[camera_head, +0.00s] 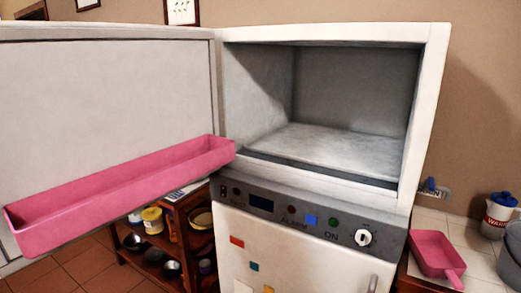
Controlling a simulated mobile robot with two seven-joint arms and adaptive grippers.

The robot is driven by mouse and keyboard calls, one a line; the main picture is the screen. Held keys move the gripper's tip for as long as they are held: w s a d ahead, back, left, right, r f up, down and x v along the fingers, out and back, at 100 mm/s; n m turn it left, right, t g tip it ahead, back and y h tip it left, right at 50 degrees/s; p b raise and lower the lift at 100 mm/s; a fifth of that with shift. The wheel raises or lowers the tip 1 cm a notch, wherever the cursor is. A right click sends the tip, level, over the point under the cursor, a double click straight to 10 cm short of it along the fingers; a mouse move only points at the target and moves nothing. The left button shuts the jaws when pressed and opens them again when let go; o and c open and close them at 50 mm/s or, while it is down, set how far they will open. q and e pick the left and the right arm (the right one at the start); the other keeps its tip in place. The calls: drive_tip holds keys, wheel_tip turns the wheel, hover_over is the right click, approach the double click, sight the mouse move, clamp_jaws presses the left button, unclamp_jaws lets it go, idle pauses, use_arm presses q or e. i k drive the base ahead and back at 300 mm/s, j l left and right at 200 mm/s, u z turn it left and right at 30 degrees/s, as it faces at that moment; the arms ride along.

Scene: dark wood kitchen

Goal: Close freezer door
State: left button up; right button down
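The freezer door (110,95) is white and swung wide open to the left, with its inner face toward me. A pink shelf bin (120,195) runs along the lower part of that inner face. The freezer compartment (345,95) is open and looks empty, with grey walls and a pale floor. The door's hinge side meets the cabinet at the compartment's left edge. Neither of my grippers shows in the head view.
Below the compartment are a grey control panel (310,215) with a knob and a closed white lower door (290,260). A dark wooden shelf (150,255) with jars and bowls stands under the open door. A pink dustpan (436,254) and a white tub (497,215) sit at right.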

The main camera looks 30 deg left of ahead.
sight(100, 123)
drive_tip(key=k+j+z, duration=0.1)
drive_tip(key=j, duration=0.3)
drive_tip(key=k+j+z, duration=0.1)
drive_tip(key=j, duration=0.35)
drive_tip(key=k+j+z, duration=0.1)
drive_tip(key=j, duration=0.3)
drive_tip(key=k+j, duration=0.15)
drive_tip(key=j, duration=0.25)
drive_tip(key=k+j+z, duration=0.15)
drive_tip(key=j, duration=0.25)
drive_tip(key=k+j+z, duration=0.1)
drive_tip(key=j, duration=0.3)
